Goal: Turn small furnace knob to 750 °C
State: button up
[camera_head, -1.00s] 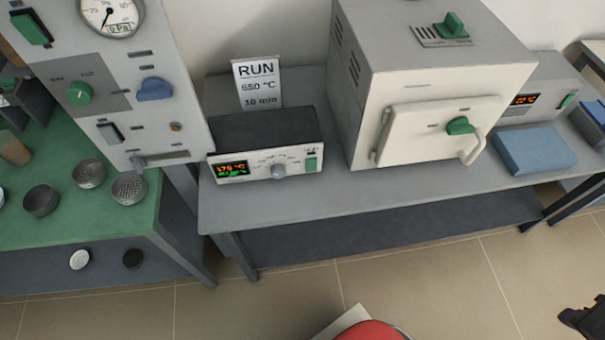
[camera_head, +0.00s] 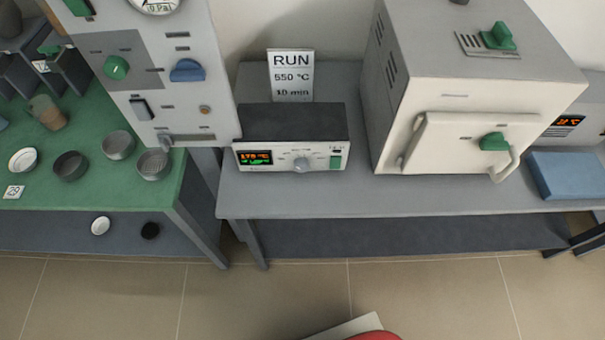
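A small control box (camera_head: 262,124) with a dark top and white front panel stands on the grey bench. Its front has a lit display (camera_head: 254,158), a round grey knob (camera_head: 301,164) in the middle and a green switch (camera_head: 336,162) at the right. The display's upper line looks like about 170 °C; the lower green line is too small to read. The knob's pointer setting cannot be made out. A cream furnace (camera_head: 470,120) stands to the right, its door shut, with a green knob (camera_head: 494,141) on the door. My gripper is not in view.
A sign (camera_head: 291,75) behind the box reads RUN, 550 °C, 10 min. A blue block (camera_head: 562,174) lies right of the furnace. A tall grey panel (camera_head: 205,100) and a green table (camera_head: 100,195) with several bowls stand left.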

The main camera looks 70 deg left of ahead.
aim_at(301, 165)
jog(key=k, duration=1.6)
jog(key=u, duration=2.25)
jog(key=i, duration=0.75)
